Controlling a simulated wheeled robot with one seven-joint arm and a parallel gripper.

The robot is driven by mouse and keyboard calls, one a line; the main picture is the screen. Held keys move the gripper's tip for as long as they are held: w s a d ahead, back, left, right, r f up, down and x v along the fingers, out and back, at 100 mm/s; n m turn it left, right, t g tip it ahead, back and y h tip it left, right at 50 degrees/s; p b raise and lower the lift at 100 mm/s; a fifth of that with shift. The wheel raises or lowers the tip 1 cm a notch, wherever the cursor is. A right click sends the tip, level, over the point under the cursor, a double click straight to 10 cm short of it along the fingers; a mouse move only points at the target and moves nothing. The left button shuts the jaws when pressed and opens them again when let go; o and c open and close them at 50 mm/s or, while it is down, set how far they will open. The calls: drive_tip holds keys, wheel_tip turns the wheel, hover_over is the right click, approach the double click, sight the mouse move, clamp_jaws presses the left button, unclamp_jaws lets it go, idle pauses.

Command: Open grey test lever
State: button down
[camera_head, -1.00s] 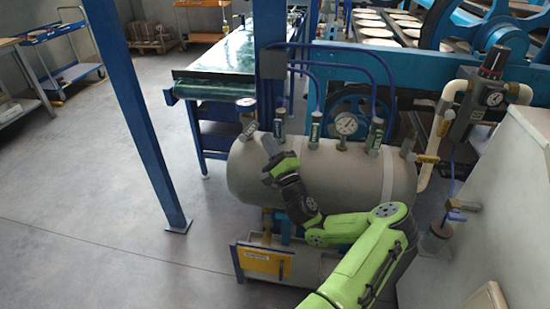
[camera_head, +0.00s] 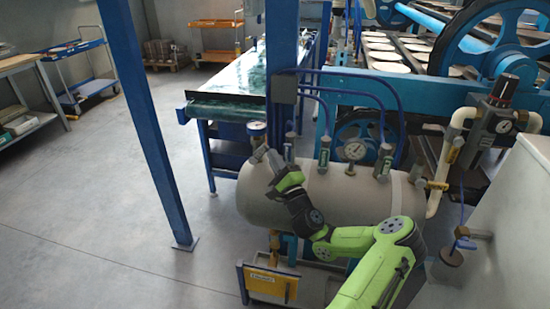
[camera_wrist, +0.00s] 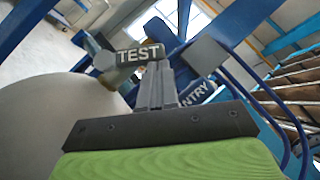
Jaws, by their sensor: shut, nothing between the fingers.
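The grey TEST lever (camera_wrist: 140,55) shows in the wrist view, just beyond my fingertips, its white lettering facing me. My gripper (camera_wrist: 157,72) is shut, with its fingers pressed together and overlapping the lower edge of the TEST label in the picture. I cannot tell whether they touch the lever. In the head view my gripper (camera_head: 272,158) is over the left end of the grey tank (camera_head: 350,197), beside the gauge there. The TEST lever cannot be told apart clearly in that view. A second lever, lettered ENTRY (camera_wrist: 196,92), is behind and right of my fingers.
Other upright valves (camera_head: 323,152) and a pressure gauge (camera_head: 354,152) line the tank's top to the right. Another gauge (camera_head: 257,128) stands at its left end. A blue post (camera_head: 145,125) rises left of the tank. Blue pipes (camera_wrist: 258,118) run close to the right.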

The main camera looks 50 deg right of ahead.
drive_tip(key=shift+r, duration=0.2)
drive_tip(key=w+r+n+g+y+p, duration=0.1)
drive_tip(key=n+p, duration=0.1)
drive_tip(key=p, duration=0.1)
drive_tip(key=w+a+r+n+g+y+p, duration=0.1)
drive_tip(key=n+p, duration=0.1)
drive_tip(key=p, duration=0.2)
drive_tip(key=w+r+n+g+y+p, duration=0.1)
drive_tip(key=n+p, duration=0.1)
drive_tip(key=p, duration=0.2)
drive_tip(key=shift+a+r+g+y, duration=0.1)
drive_tip(key=shift+a+g+y, duration=0.05)
drive_tip(key=shift+g+y, duration=0.15)
